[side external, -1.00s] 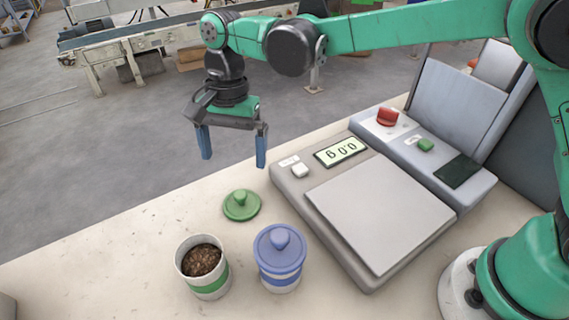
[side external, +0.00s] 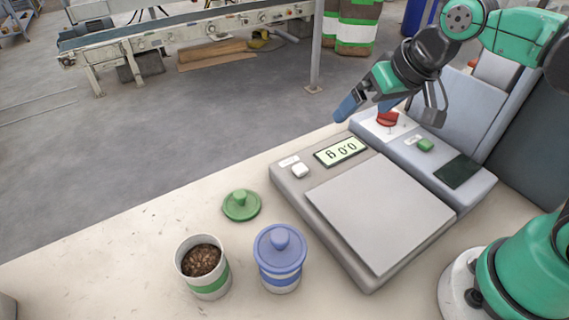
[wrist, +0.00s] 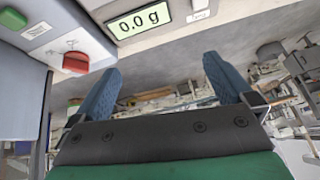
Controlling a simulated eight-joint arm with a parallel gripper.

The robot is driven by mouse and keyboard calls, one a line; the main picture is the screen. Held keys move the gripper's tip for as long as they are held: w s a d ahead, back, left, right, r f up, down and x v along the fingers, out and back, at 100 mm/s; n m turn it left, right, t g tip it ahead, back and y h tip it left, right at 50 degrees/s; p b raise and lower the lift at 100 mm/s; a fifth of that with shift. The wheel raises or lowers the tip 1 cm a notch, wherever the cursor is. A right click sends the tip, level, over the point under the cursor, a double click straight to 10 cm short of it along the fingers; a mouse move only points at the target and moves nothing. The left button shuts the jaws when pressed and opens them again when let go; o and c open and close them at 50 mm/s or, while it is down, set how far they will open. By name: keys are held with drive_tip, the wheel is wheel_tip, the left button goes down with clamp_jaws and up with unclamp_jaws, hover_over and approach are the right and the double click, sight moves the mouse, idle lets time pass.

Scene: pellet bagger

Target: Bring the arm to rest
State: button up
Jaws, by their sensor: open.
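My gripper (side external: 392,108) is open and empty, with blue fingertips. It is raised and tilted above the back of the bagger's control panel, near the red switch (side external: 387,118). In the wrist view its two fingers (wrist: 158,85) stand apart with nothing between them. The wrist view also shows the red switch (wrist: 76,62) and the scale display (wrist: 138,20) reading 0.0 g.
On the bench (side external: 130,265) stand an open green-banded canister (side external: 208,286) of brown pellets, a green lid (side external: 242,205) and a blue-lidded canister (side external: 280,262). The scale's plate (side external: 380,212) is empty. A green button (side external: 425,145) is on the panel. A conveyor (side external: 190,35) stands behind.

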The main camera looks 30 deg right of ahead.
drive_tip(key=shift+s+d+f+n+t+h, duration=0.3)
drive_tip(key=shift+s+d+f+n+t, duration=0.35)
drive_tip(key=shift+s+d+f, duration=0.3)
